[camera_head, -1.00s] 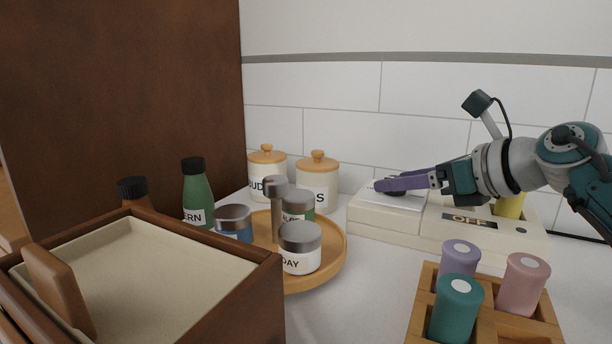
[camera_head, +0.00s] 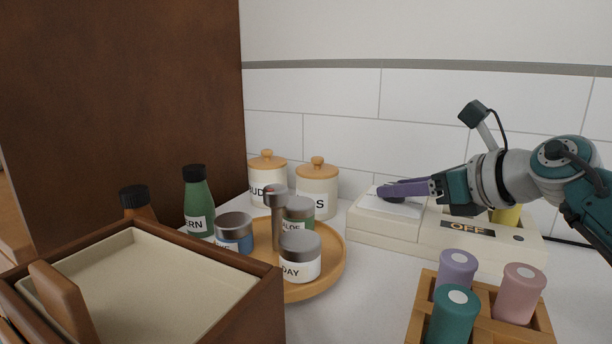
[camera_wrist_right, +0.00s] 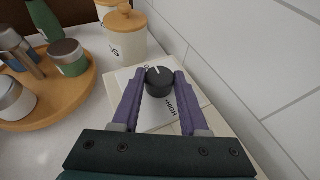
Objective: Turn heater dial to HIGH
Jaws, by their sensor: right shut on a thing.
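The heater (camera_head: 385,235) is a cream box against the tiled wall, and its display (camera_head: 468,229) reads OFF. Its round black dial (camera_wrist_right: 159,82) sits on a white plate between the purple fingers of my right gripper (camera_wrist_right: 160,76), which is shut on it. The dial's white mark points toward the far edge, near a partly hidden label. The HIGH lettering (camera_wrist_right: 173,107) is on the near right side of the dial. In the head view my right gripper (camera_head: 382,190) reaches in from the right and its fingers mostly hide the dial. My left gripper is not in view.
A round wooden tray (camera_head: 335,262) with several jars stands left of the heater. Two lidded canisters (camera_head: 317,190) stand behind it. A wooden rack (camera_head: 418,318) with coloured cylinders is in front of the heater. A brown box (camera_head: 262,318) fills the front left.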

